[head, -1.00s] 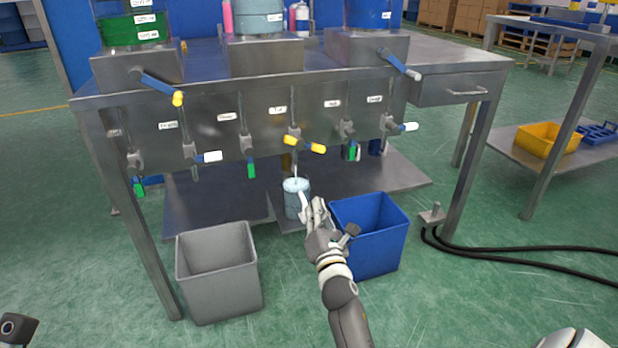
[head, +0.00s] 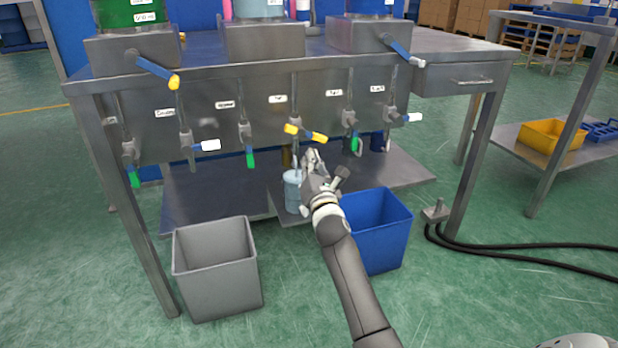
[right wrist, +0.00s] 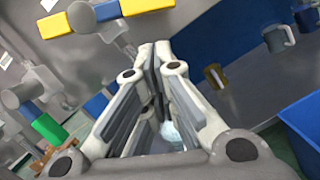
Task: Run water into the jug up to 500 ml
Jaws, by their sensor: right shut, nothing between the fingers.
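The jug (head: 292,192) is a pale blue-grey translucent vessel standing upright on the low shelf under the middle tap. The tap's yellow and blue handle (head: 304,133) lies crosswise; it also shows at the top of the right wrist view (right wrist: 100,16). A thin pale line runs from the tap to the jug; I cannot tell whether it is spout or water. The jug's level and marks are too small to read. My right gripper (head: 313,156) is shut and empty, just below the handle and right of the jug's top, partly covering the jug. My left gripper is out of view.
A grey bin (head: 215,268) and a blue bin (head: 378,232) stand on the floor in front of the bench; my right arm passes before the blue one. Other taps (head: 247,135) flank the middle tap. Black hoses (head: 520,252) lie at the right.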

